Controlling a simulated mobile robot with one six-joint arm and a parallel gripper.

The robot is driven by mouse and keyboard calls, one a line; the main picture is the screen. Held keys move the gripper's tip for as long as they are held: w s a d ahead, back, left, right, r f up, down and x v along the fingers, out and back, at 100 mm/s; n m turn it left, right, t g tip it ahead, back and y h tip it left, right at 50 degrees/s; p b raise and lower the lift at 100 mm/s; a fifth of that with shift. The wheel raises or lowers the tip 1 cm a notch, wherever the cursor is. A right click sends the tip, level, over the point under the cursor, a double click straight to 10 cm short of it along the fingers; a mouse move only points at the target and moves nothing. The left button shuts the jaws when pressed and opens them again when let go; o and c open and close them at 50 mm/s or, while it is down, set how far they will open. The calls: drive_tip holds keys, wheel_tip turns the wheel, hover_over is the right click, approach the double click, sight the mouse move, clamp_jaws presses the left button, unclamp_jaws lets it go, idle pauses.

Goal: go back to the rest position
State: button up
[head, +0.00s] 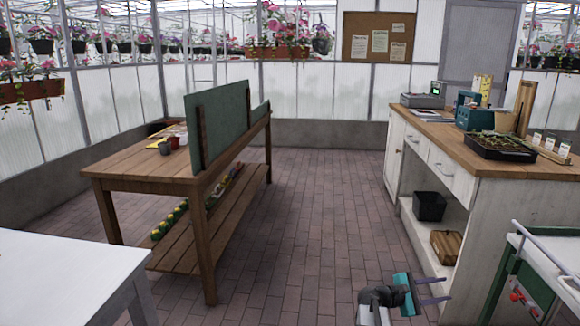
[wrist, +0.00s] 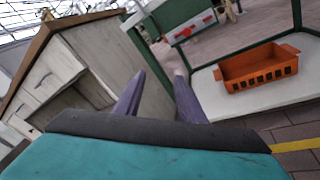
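My gripper (head: 446,289) is low at the bottom right of the head view, above the brick floor. Its teal body and two thin purple-grey fingers point to the right. In the wrist view the two fingers (wrist: 157,80) stand apart with nothing between them, so it is open and empty. The white cabinet (head: 479,201) with a wooden top is behind it in the head view. No object is in its grasp.
A green-framed cart (head: 522,290) stands at the right; its lower shelf holds an orange basket (wrist: 259,68) in the wrist view. A wooden workbench (head: 150,187) is left, a white table (head: 62,275) near left. The brick aisle (head: 310,215) between is clear.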

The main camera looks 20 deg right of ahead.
drive_tip(key=w+a+f+n+t+y+p, duration=0.1)
drive_tip(key=w+a+f+t+y+p, duration=0.3)
drive_tip(key=a, duration=0.9)
drive_tip(key=w+a+f+n+g+y+p, duration=0.1)
drive_tip(key=a+f+n+p, duration=0.1)
drive_tip(key=a+f+p, duration=0.65)
drive_tip(key=s+a+f+m+g+y+p, duration=0.1)
drive_tip(key=s+a+f+m+y, duration=0.2)
drive_tip(key=a, duration=0.9)
drive_tip(key=s+a+f+m+g+y+p, duration=0.1)
drive_tip(key=s+a+f+m+y+p, duration=0.1)
drive_tip(key=s+a+y, duration=0.3)
drive_tip(key=s+a+f+m+g+y+p, duration=0.1)
drive_tip(key=s+a+f+m+y, duration=0.2)
drive_tip(key=s+a, duration=0.8)
drive_tip(key=a+f+m, duration=0.1)
drive_tip(key=a+f, duration=0.1)
drive_tip(key=a, duration=0.8)
drive_tip(key=shift+m+y, duration=0.3)
drive_tip(key=shift+y, duration=0.1)
drive_tip(key=shift+w, duration=0.1)
